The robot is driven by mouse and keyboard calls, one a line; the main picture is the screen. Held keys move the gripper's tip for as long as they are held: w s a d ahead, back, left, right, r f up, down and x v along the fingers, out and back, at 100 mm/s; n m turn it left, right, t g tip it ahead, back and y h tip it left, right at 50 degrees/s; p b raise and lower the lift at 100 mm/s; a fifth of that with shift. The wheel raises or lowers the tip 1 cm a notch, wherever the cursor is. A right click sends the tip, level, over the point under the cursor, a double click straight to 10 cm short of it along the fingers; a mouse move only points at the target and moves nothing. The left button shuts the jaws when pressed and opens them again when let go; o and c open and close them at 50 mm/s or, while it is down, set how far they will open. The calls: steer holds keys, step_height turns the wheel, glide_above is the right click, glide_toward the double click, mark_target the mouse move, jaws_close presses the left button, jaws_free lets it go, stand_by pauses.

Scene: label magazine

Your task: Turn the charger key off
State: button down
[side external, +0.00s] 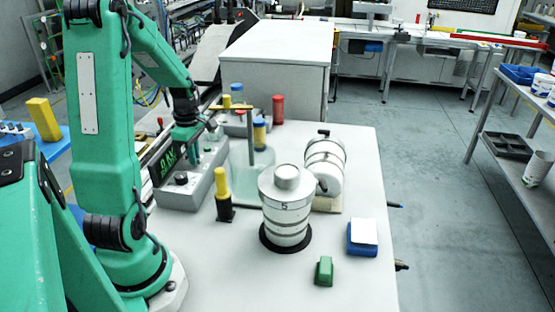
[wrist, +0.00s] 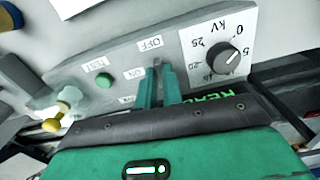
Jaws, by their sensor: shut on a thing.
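The charger is a grey box (side external: 186,192) on the bench in front of my arm, with a black display and green lettering. In the wrist view its panel (wrist: 125,50) carries OFF and ON labels. My gripper (wrist: 159,70) has its two green fingers close together on the panel, beside those labels. The fingers are shut on the charger key, which they mostly hide, so its exact angle cannot be told. In the side view my gripper (side external: 206,143) is over the charger's far end, partly hidden.
A black kV dial (wrist: 221,58) and a green TEST button (wrist: 103,80) flank the key. A yellow-handled tool (side external: 223,190) stands beside the charger. White ringed cylinders (side external: 286,212), a green block (side external: 324,270) and a blue-white block (side external: 362,238) occupy the bench.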

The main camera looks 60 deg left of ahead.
steer(key=shift+n, duration=0.5)
steer(key=shift+r, duration=0.1)
steer(key=c, duration=1.5)
jaws_free()
steer(key=shift+c, duration=0.2)
steer(key=shift+r, duration=3.85)
steer(key=shift+d, duration=0.1)
